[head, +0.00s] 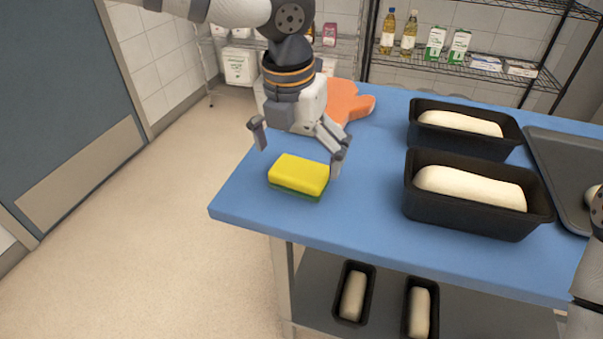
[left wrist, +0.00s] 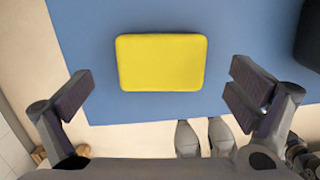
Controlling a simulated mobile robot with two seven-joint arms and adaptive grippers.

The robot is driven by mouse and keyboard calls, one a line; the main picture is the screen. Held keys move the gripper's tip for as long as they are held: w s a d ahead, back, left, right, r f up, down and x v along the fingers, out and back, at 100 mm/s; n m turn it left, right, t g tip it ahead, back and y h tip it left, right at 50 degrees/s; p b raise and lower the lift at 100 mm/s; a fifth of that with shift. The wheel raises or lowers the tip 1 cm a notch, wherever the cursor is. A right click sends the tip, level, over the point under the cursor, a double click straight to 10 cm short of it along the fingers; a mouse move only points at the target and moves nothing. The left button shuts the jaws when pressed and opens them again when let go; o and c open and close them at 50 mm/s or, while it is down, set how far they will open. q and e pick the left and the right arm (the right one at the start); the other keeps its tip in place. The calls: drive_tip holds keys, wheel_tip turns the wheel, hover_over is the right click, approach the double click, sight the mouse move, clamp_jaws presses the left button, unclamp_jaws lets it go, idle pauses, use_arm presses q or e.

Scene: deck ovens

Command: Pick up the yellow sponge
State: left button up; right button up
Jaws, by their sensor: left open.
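The yellow sponge (head: 299,172) lies flat on the blue tabletop near its left corner, with a green underside showing in the head view. In the left wrist view the sponge (left wrist: 161,62) is at the upper middle, beyond the fingertips and between their lines. My left gripper (head: 297,142) hangs just above and behind the sponge, pointing down. Its fingers are spread wide and hold nothing; they also show in the left wrist view (left wrist: 164,88). My right gripper is out of view; only a part of my right arm shows at the right edge.
Two black loaf tins (head: 463,122) (head: 470,220) with dough stand to the right, beside a dark tray (head: 563,160). An orange mitt (head: 349,101) lies behind my left gripper. Loaf tins (head: 353,293) sit on the shelf below. The tabletop around the sponge is clear.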

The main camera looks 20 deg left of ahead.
sight(300, 169)
use_arm(q)
wheel_tip(300, 169, down, 4)
drive_tip(key=shift+w+d, duration=0.1)
drive_tip(key=shift+w, duration=0.05)
drive_tip(key=c, duration=1.1)
wheel_tip(300, 169, up, 3)
drive_tip(key=shift+w+f, duration=0.1)
drive_tip(key=d+r, duration=0.1)
drive_tip(key=r, duration=0.1)
drive_tip(key=s+d+r, duration=0.1)
drive_tip(key=d+r, duration=0.2)
drive_tip(key=r, duration=0.1)
drive_tip(key=shift+s+d, duration=0.15)
drive_tip(key=s+d+r, duration=0.1)
drive_tip(key=d, duration=0.2)
drive_tip(key=s+d+r, duration=0.1)
drive_tip(key=d+r, duration=0.1)
drive_tip(key=d, duration=0.1)
drive_tip(key=s+d+r, duration=0.1)
drive_tip(key=d, duration=0.2)
drive_tip(key=shift+r, duration=0.2)
